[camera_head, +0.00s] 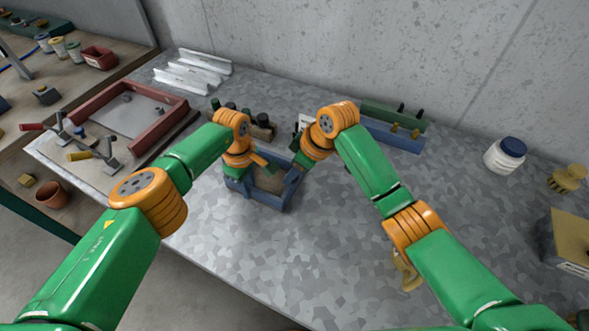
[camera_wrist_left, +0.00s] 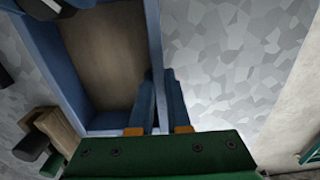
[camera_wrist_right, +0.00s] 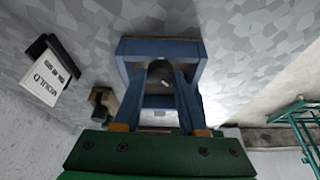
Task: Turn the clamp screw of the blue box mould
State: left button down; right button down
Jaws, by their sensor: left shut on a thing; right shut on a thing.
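The blue box mould (camera_head: 267,201) sits on the grey table, with a brown floor inside; its wall (camera_wrist_left: 155,45) and floor (camera_wrist_left: 103,60) show in the left wrist view. My left gripper (camera_head: 262,164) is shut on the mould's side wall, one finger on each side; its fingertips (camera_wrist_left: 160,80) show close up. My right gripper (camera_head: 299,172) is at the mould's right end. In the right wrist view its fingers (camera_wrist_right: 161,72) are shut on a dark round clamp screw (camera_wrist_right: 160,76) in front of a blue part of the mould (camera_wrist_right: 160,47). The hands partly hide the mould in the head view.
A red frame mould (camera_head: 165,130) with handled tools lies at left. White angle pieces (camera_head: 190,75) lie behind. Green and blue long moulds (camera_head: 395,135) stand at back right. A white jar with blue lid (camera_head: 505,155) is further right. The front middle is clear.

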jog(key=shift+s+a+m+t+h, duration=0.1)
jog(key=shift+m+t+h, duration=0.3)
jog(key=shift+m, duration=1)
jog(key=shift+m+t+h, duration=0.3)
jog(key=shift+m+t, duration=0.1)
jog(key=shift+m, duration=1)
jog(key=shift+c, duration=2.3)
grip_release()
jog(key=v, duration=1.2)
